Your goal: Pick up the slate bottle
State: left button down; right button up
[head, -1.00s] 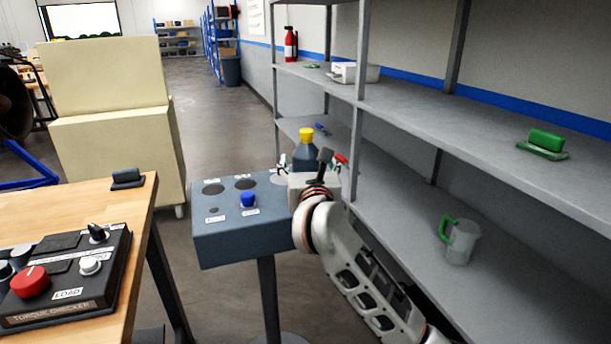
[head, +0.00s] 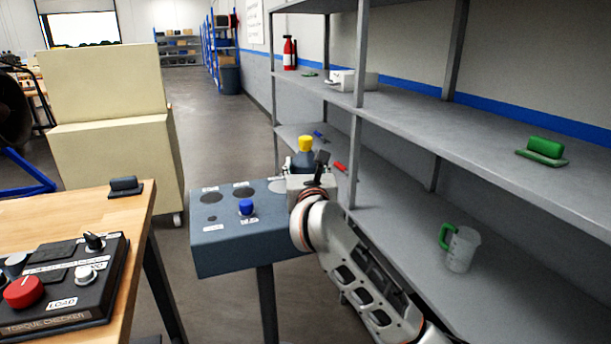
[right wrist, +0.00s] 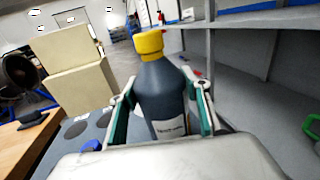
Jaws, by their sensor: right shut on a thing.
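The slate bottle (head: 303,160) has a dark blue-grey body and a yellow cap. In the head view it is at the far right end of the blue-grey stand (head: 240,245), partly hidden behind my right gripper (head: 302,172). In the right wrist view the bottle (right wrist: 163,98) is upright between the two green-padded fingers of my right gripper (right wrist: 160,110), which are shut on it. A pale label shows low on its body. Its base is hidden by the gripper's housing. My left gripper is not in view.
A grey shelf rack (head: 400,210) stands close on the right, with a clear jug with a green handle (head: 459,248) and a green block (head: 545,147). A blue-capped item (head: 246,207) is on the stand. A wooden table (head: 70,220) with a torque checker (head: 65,285) is at left.

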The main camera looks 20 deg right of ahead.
notch_tip(320, 180, up, 12)
jog(key=shift+s+r+p, duration=0.1)
jog(key=shift+r+p, duration=0.1)
jog(key=shift+p, duration=1)
notch_tip(320, 180, up, 8)
jog(key=p, duration=0.1)
jog(key=shift+f, duration=0.2)
